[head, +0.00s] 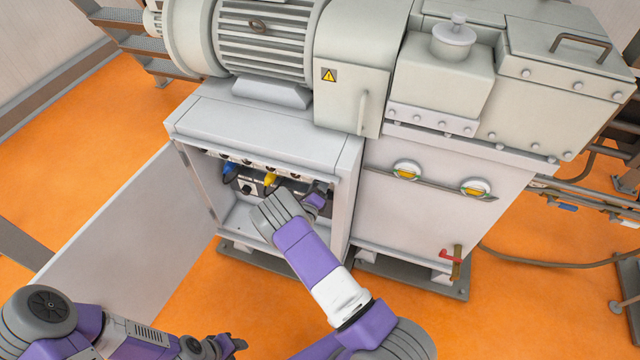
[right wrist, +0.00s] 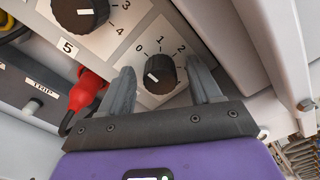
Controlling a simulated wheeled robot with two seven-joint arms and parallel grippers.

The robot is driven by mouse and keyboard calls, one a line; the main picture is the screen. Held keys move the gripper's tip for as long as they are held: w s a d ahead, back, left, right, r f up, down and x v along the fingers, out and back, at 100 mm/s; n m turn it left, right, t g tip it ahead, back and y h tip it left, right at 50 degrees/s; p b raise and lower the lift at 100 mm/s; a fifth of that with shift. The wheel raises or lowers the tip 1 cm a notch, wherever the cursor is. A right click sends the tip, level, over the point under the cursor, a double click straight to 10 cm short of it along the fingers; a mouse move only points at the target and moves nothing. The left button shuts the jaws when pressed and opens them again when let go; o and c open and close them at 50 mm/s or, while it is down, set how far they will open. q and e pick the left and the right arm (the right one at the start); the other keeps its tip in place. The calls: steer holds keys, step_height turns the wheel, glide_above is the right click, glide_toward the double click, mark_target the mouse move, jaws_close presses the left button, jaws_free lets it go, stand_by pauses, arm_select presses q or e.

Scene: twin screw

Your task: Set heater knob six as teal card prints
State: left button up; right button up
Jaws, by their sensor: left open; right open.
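In the right wrist view a black knob (right wrist: 160,73) with a white mark sits on a pale dial plate printed 0, 1, 2. The mark lies at the knob's lower left face; its exact reading is unclear. My right gripper (right wrist: 163,85) is open, one finger on each side of this knob; contact cannot be told. Its number label is hidden. In the head view my right gripper (head: 318,200) reaches into the open cabinet (head: 262,150). My left gripper (head: 232,346) is open and empty, low over the floor. I see no teal card.
Another knob (right wrist: 82,10), a label 5 (right wrist: 68,46) and a red plug (right wrist: 88,88) are at the left in the wrist view. In the head view a yellow plug (head: 270,180) shows inside the cabinet. The open door (head: 125,230) stands left.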

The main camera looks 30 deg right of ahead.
steer(key=c, duration=1)
steer(key=shift+c, duration=0.2)
